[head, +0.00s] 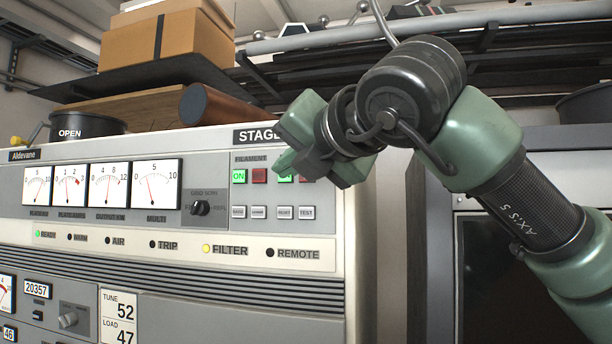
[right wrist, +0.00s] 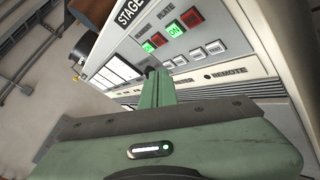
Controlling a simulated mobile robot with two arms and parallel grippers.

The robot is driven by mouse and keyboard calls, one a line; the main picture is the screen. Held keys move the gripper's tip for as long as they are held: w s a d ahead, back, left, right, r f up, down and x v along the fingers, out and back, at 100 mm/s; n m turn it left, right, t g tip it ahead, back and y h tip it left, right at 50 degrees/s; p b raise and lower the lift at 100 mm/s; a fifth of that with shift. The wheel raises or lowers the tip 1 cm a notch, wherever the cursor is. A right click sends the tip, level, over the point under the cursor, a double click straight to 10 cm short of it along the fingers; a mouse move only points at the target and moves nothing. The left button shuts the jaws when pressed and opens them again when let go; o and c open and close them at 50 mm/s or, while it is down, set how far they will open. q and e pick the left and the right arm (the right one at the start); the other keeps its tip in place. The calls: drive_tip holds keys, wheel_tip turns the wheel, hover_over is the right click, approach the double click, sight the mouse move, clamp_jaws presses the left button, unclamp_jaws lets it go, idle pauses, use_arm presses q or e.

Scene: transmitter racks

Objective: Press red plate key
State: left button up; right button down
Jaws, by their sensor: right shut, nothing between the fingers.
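The red plate key (right wrist: 192,17) is at the far end of the upper key row in the right wrist view, beside the lit green plate ON key (right wrist: 176,29). In the head view my right gripper largely covers the plate pair. The red filament key (head: 259,176) sits right of the lit green filament ON key (head: 239,176). My right gripper (head: 287,163) is shut and empty in front of the panel. In the right wrist view its closed fingers (right wrist: 157,78) appear below the key rows; I cannot tell whether they touch the panel. My left gripper is out of view.
Several grey buttons (head: 258,212) lie below the coloured keys, with a black knob (head: 201,208) to their left. Meters (head: 155,184) line the panel's left. A dark rack (head: 487,275) stands at right.

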drive_tip(key=w+d+p, duration=0.2)
drive_tip(key=w+p, duration=0.2)
drive_tip(key=w, duration=0.4)
drive_tip(key=shift+w+d+p, duration=0.15)
drive_tip(key=shift+d+p, duration=0.15)
drive_tip(key=shift+p, duration=0.1)
idle(2.0)
drive_tip(key=shift+w+d, duration=0.15)
drive_tip(key=shift+w, duration=0.25)
